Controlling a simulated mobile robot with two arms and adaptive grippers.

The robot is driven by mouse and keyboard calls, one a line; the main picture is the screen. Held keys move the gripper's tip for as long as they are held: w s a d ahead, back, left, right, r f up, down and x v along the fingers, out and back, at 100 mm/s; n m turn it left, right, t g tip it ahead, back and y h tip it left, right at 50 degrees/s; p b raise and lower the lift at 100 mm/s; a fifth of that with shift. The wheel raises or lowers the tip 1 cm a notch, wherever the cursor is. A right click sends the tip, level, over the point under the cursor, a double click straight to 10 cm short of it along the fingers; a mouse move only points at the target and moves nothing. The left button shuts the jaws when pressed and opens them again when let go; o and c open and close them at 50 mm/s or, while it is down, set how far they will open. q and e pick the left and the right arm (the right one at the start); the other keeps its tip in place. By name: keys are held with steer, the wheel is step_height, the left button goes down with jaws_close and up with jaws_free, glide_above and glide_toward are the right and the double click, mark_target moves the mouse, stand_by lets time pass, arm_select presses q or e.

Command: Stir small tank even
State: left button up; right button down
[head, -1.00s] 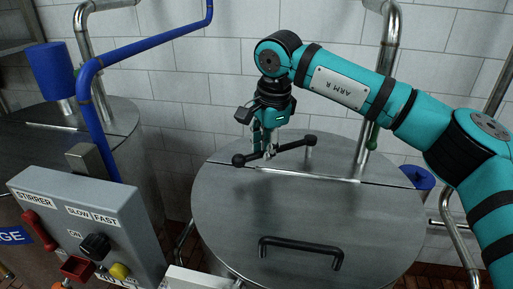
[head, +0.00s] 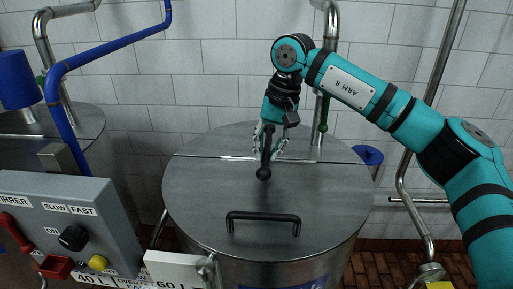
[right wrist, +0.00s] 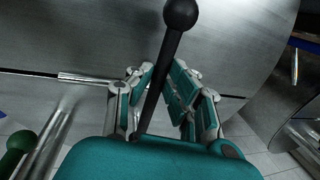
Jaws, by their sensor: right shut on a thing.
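The small steel tank (head: 330,215) stands in the middle of the head view with its lid closed. A black crank arm with a ball end (head: 264,173) lies over the lid and points toward the front. My right gripper (head: 269,142) is shut on this crank, near the lid's back half. In the right wrist view the black crank (right wrist: 169,62) runs between the two fingers (right wrist: 160,105), its ball end beyond the fingertips. The crank's pivot is hidden by my gripper. My left gripper is not in view.
A grey control box (head: 95,215) with STIRRER and SLOW/FAST labels, knobs and a red lever stands at the left. A larger tank with a blue motor (head: 14,82) is behind it. A black lid handle (head: 263,218) lies in front of the crank. Pipes rise behind the tank.

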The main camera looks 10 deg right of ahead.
steer(key=shift+d+r+n, duration=0.2)
steer(key=shift+d+n, duration=0.2)
steer(key=shift+d, duration=0.15)
steer(key=shift+s+d+n, duration=0.1)
steer(key=shift+d+n, duration=0.15)
steer(key=shift+n, duration=0.05)
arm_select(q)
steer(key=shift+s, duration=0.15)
arm_select(e)
steer(key=c, duration=1.6)
jaws_free()
steer(key=shift+o, duration=1.4)
steer(key=shift+d, duration=0.1)
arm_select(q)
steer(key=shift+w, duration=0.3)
arm_select(e)
steer(key=shift+o, duration=0.2)
steer(key=shift+f, duration=0.1)
